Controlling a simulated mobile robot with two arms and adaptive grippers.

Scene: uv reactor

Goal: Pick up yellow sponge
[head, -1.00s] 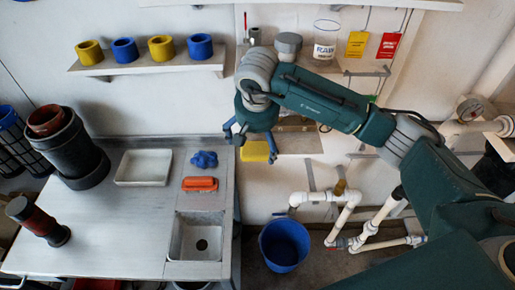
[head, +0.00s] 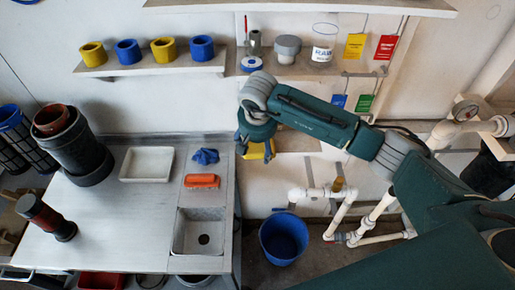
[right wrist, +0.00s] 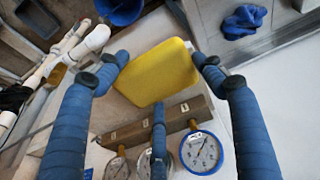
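The yellow sponge (head: 258,151) rests on a small pale shelf right of the sink counter in the head view, partly hidden by my right gripper (head: 256,146). In the right wrist view the sponge (right wrist: 157,74) lies between the blue fingers of my right gripper (right wrist: 160,62). Two fingers are spread to either side of it, with their tips close to its edges. The third finger is below it in the picture. I cannot tell whether any finger touches it. My left gripper is not in view.
A wooden bar with several pressure gauges (right wrist: 201,152) is close to the fingers. A blue cloth (head: 205,156), an orange-red brush (head: 202,181), a white tray (head: 147,165) and a sink (head: 198,232) are on the counter. A blue bucket (head: 284,239) stands below.

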